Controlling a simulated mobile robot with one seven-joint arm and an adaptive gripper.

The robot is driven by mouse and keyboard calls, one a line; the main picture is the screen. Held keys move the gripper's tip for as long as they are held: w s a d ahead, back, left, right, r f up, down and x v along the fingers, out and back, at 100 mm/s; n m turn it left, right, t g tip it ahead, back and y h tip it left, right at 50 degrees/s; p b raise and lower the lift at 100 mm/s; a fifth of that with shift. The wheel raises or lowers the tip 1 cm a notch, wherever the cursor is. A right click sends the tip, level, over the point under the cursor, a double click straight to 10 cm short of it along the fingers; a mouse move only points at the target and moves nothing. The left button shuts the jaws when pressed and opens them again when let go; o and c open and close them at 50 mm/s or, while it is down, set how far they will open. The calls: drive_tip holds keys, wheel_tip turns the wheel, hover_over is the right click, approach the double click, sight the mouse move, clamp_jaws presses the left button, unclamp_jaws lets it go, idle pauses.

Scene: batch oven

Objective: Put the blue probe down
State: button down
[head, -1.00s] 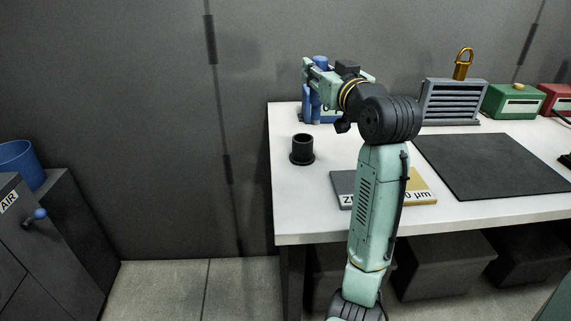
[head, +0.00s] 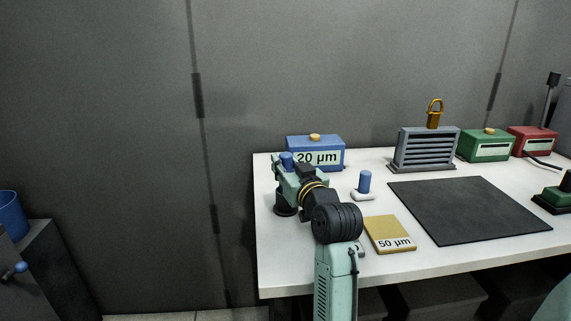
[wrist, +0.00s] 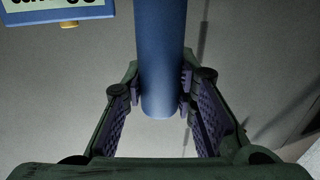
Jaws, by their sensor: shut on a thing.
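The blue probe (head: 286,159) is upright in my gripper (head: 281,172), at the left end of the white table. In the wrist view the blue probe (wrist: 160,55) stands between the two finger pads of my gripper (wrist: 160,90), which are shut on it. One end shows; the other runs out of the frame. A black cup-shaped holder (head: 286,208) stands on the table just below my gripper, partly covered by it. Whether the probe's lower end is inside the holder cannot be told.
A blue box (head: 330,144) marked 20 µm stands behind my gripper. A blue peg on a white base (head: 364,182) stands to the right. A yellow 50 µm block (head: 385,231), black mat (head: 468,212) and grey louvred box (head: 425,150) are further right.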

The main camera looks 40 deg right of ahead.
drive_tip(key=shift+f, duration=0.2)
drive_tip(key=shift+f, duration=0.15)
drive_tip(key=c, duration=1.3)
unclamp_jaws()
drive_tip(key=shift+r, duration=0.3)
drive_tip(key=shift+s+f, duration=0.15)
drive_tip(key=shift+s, duration=0.2)
drive_tip(key=b+v, duration=0.3)
drive_tip(key=v, duration=0.8)
drive_tip(key=shift+s+a, duration=0.15)
